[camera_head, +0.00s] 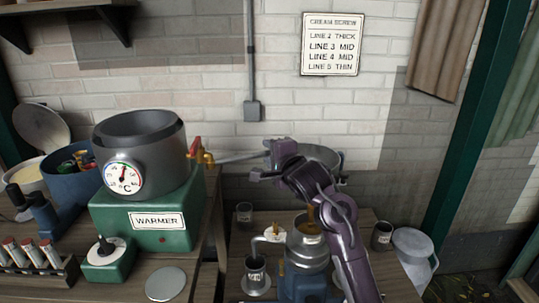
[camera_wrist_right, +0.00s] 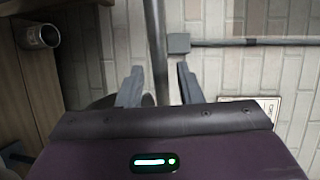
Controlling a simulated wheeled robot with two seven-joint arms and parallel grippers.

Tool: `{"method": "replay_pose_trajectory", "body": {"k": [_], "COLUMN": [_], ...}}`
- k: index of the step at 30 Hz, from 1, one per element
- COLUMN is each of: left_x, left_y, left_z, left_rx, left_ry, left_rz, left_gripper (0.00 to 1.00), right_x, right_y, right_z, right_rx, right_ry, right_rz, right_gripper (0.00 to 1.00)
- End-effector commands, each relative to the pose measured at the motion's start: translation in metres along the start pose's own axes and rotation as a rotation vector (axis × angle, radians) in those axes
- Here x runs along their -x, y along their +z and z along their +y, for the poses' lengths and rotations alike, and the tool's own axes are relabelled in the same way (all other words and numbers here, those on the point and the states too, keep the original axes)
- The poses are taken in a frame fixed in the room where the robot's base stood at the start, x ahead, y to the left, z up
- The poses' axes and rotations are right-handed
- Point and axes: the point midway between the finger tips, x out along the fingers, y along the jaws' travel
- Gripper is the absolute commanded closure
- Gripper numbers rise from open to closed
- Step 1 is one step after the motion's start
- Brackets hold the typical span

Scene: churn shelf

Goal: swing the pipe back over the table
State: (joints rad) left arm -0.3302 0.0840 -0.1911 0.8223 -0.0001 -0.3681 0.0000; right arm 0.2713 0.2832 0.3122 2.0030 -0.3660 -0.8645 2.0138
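The grey pipe (camera_head: 238,157) runs to the right from the brass tap with a red handle (camera_head: 200,152) on the warmer's pot. Its far end is hidden at my right gripper (camera_head: 265,160). In the right wrist view, the pipe (camera_wrist_right: 157,45) passes upright between the two fingers of my right gripper (camera_wrist_right: 158,85). The fingers are apart, with a visible gap on the right of the pipe; I cannot tell whether the left finger touches it. My left gripper is not in view.
The green warmer (camera_head: 178,240) with its dial pot (camera_head: 170,160) stands on the left bench. A silver-and-blue separator (camera_head: 308,254) and small cups stand on the right table (camera_head: 232,270), below my right arm. A grey can (camera_head: 412,250) stands at its right.

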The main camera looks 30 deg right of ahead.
Motion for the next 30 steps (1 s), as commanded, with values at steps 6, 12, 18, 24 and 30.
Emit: {"method": "replay_pose_trajectory", "body": {"k": [6, 12, 18, 24, 30], "left_x": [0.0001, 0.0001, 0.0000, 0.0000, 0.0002], "left_y": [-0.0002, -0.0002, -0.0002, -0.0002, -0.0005], "left_z": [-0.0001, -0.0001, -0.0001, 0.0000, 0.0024], "left_rx": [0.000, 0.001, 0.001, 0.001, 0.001], "left_ry": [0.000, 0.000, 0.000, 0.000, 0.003], "left_rz": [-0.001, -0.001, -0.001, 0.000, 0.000], "left_gripper": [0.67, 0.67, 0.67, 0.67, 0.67], "right_x": [-0.0028, -0.0026, -0.0026, -0.0026, -0.0073], "right_y": [-0.0001, 0.0000, 0.0001, 0.0002, 0.0039], "right_z": [-0.0001, 0.0000, 0.0002, 0.0003, -0.0001], "right_rx": [0.000, 0.000, 0.001, 0.001, -0.002], "right_ry": [0.000, 0.000, 0.000, 0.001, 0.002], "right_rz": [0.001, 0.000, 0.000, 0.000, 0.005], "right_gripper": [0.67, 0.83, 1.00, 1.00, 1.00]}}
